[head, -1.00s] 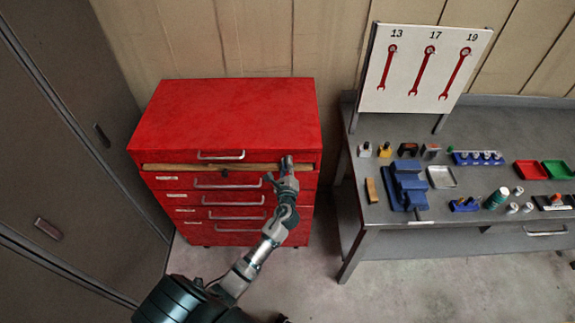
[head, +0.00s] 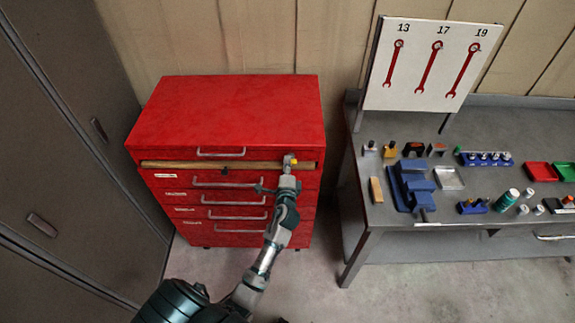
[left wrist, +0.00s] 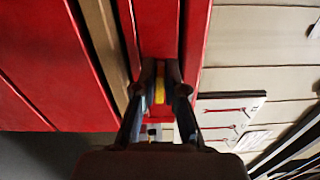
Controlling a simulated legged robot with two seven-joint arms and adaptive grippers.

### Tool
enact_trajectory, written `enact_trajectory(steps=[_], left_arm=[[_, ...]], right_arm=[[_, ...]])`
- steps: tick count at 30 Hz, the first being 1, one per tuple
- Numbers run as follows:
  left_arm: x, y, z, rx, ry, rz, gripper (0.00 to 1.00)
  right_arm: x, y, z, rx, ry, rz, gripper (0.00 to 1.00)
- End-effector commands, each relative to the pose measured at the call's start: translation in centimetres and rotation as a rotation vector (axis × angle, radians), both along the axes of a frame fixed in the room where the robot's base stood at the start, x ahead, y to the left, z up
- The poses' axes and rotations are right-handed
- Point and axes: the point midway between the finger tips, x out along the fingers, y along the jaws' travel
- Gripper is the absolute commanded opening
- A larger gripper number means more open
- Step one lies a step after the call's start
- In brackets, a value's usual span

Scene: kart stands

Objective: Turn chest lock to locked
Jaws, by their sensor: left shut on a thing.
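The red chest (head: 225,110) stands against the wall, with a wooden strip (head: 215,166) along its front below the top drawer. The chest lock shows as a small yellow piece (head: 292,158) at the right end of the chest's upper front. My left gripper (head: 289,165) reaches up to it from below. In the left wrist view the fingers (left wrist: 161,84) are shut on the yellow lock piece (left wrist: 159,93), close against the red chest front (left wrist: 157,30). The fingers hide most of the lock, so I cannot tell its setting. My right gripper is not in view.
A grey workbench (head: 375,230) stands to the right, with a blue vise (head: 408,185), small trays and several small parts. A wrench board (head: 430,65) rises at its back. Grey lockers (head: 60,150) stand at the left. Floor is clear before the chest.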

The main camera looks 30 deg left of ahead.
Motion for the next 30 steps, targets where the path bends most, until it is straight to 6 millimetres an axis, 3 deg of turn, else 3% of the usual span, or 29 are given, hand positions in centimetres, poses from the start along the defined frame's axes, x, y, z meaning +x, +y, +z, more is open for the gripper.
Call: enact_trajectory(steps=[9,23,24,27,30], left_arm=[[-0.1,0.0,-0.7,-0.085,-0.038,0.001,0.00],[-0.1,0.0,-0.8,-0.096,-0.043,0.002,0.00],[-0.1,0.0,-0.8,-0.096,-0.043,0.002,0.15],[-0.1,0.0,-0.7,-0.095,-0.044,0.002,0.35],[-0.1,0.0,-0.6,-0.093,-0.047,0.001,0.35]], right_arm=[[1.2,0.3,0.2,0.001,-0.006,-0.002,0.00],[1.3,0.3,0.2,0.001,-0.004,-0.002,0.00],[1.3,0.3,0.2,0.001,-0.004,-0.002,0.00],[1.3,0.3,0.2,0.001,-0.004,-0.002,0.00],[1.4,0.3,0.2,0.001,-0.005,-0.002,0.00]])
